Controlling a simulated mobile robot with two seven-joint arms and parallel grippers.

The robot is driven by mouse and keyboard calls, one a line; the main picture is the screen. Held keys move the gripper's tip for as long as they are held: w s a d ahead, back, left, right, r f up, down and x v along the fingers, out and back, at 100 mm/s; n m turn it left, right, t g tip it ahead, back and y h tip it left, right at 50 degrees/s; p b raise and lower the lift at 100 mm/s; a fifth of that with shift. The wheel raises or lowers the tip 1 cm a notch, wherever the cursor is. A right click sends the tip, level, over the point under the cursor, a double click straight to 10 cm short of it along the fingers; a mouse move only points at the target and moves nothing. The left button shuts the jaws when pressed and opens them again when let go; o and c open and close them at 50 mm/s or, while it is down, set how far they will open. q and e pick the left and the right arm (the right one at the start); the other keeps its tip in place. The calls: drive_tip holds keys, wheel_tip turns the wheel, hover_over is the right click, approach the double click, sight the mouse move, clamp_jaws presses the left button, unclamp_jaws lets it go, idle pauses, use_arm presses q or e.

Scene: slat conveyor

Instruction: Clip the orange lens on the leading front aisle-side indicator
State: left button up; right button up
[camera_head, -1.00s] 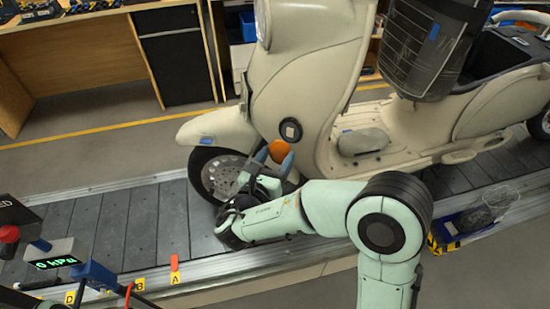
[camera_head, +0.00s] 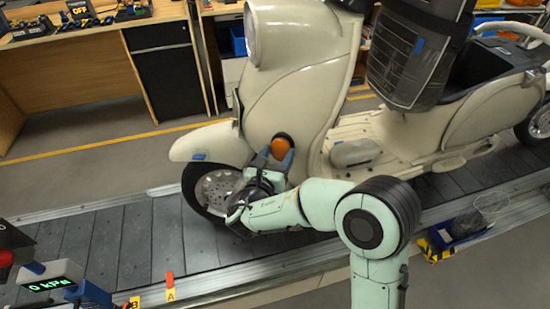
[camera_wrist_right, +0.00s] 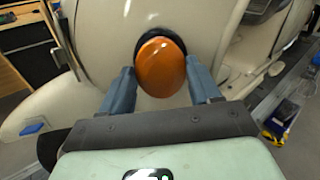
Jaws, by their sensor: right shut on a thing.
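The orange lens (camera_head: 280,147) is between the blue fingertips of my right gripper (camera_head: 275,157), which is shut on it. In the right wrist view the lens (camera_wrist_right: 161,68) is centred between both fingers (camera_wrist_right: 163,86). Its face covers most of the dark round indicator socket (camera_wrist_right: 143,40) on the cream scooter's front panel; the socket's rim shows above and to the left. The head view shows the lens over the socket too. Whether it is seated or slightly off the socket I cannot tell. My left gripper is out of view.
The cream scooter (camera_head: 292,95) stands on the grey slat conveyor (camera_head: 110,245). Its front fender (camera_head: 205,143) and wheel are left of my right gripper. A dark bin (camera_head: 465,225) sits at the conveyor's near edge, right. A gauge reading 0 kPa (camera_head: 47,284) is lower left.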

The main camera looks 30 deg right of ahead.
drive_tip(key=shift+w+d, duration=0.1)
drive_tip(key=shift+d, duration=0.05)
idle(0.5)
drive_tip(key=shift+w+d, duration=0.1)
drive_tip(key=o, duration=1.1)
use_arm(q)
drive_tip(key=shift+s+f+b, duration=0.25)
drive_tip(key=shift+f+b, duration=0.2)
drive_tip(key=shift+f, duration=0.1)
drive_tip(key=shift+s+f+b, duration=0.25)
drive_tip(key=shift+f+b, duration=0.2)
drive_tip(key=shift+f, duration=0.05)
use_arm(e)
drive_tip(key=v, duration=1.3)
drive_tip(key=shift+a, duration=0.2)
